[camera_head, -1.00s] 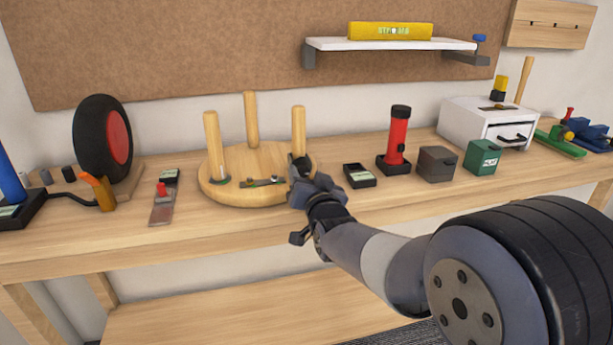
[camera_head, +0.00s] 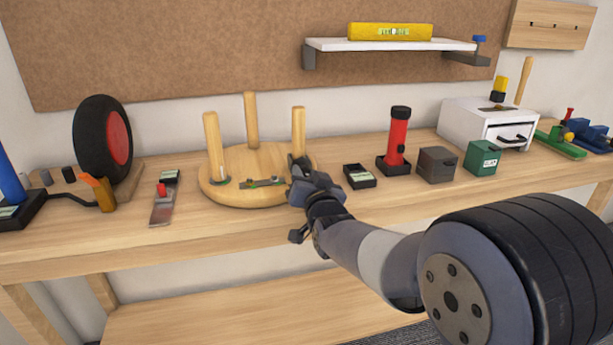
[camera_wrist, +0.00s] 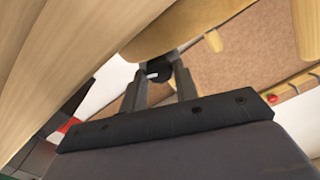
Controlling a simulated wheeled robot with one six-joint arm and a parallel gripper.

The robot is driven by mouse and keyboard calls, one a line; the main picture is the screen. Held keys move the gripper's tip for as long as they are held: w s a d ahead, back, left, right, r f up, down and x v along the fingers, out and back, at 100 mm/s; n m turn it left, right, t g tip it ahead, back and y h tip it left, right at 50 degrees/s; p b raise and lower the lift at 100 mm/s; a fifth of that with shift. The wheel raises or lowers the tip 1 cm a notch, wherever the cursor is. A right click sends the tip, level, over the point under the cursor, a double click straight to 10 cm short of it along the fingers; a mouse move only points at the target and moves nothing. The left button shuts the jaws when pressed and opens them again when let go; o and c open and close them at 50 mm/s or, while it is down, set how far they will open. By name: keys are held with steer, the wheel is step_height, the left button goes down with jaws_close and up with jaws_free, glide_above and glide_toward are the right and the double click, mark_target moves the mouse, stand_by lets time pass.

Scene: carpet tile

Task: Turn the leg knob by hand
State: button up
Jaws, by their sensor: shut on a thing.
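An upturned round wooden stool (camera_head: 225,192) with three upright pegs as legs lies on the workbench (camera_head: 120,240). Its right leg (camera_head: 299,130) stands just behind my gripper (camera_head: 298,166), which is at the right edge of the seat. In the wrist view, a small black knob (camera_wrist: 156,72) with a pale mark sits between the two fingertips of my gripper (camera_wrist: 160,80). The fingers are shut on it, under a pale wooden part. The knob is hidden by my gripper in the head view.
A small black tray (camera_head: 360,176) and a red torch (camera_head: 397,138) stand close to the right of my gripper. Grey and green boxes (camera_head: 482,158) are farther right. A scraper (camera_head: 163,202) lies left of the stool. The bench front is clear.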

steer(key=shift+f+n, duration=0.1)
steer(key=shift+n, duration=0.2)
steer(key=n+b, duration=0.2)
steer(key=n, duration=0.1)
steer(key=shift+a+n+b, duration=0.1)
steer(key=shift+n+b, duration=0.55)
steer(key=shift+n, duration=1.35)
steer(key=o, duration=1)
steer(key=shift+c, duration=0.2)
steer(key=shift+s, duration=0.1)
steer(key=p+v, duration=0.1)
steer(key=v, duration=0.9)
steer(key=shift+s, duration=0.3)
